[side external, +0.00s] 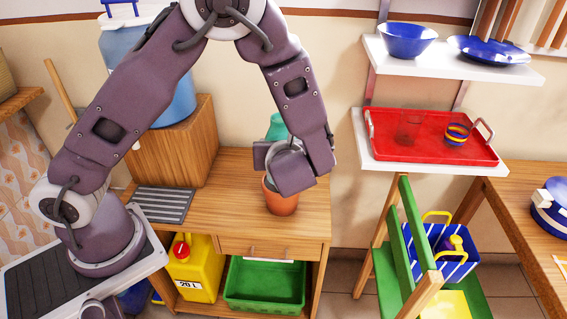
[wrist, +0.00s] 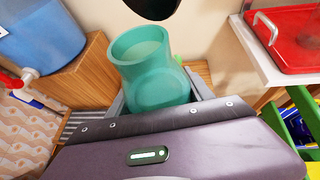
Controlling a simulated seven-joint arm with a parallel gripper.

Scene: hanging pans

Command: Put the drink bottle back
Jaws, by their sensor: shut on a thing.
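My gripper (side external: 268,155) is shut on a teal drink bottle (side external: 277,127). In the side external view only the bottle's upper part shows above my gripper; its lower part is hidden. The wrist view shows the bottle (wrist: 143,66) with its round mouth toward the camera and a finger on each side. A terracotta pot (side external: 281,203) stands on the wooden table (side external: 225,215), just below my gripper. My gripper hides part of its rim, so I cannot tell whether the bottle reaches into it.
A blue water dispenser (side external: 175,98) stands on a wooden box (side external: 180,155) at the left. A red tray (side external: 430,140) with two cups lies on the lower right shelf. A blue bowl (side external: 407,40) sits on the shelf above. The table right of the pot is clear.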

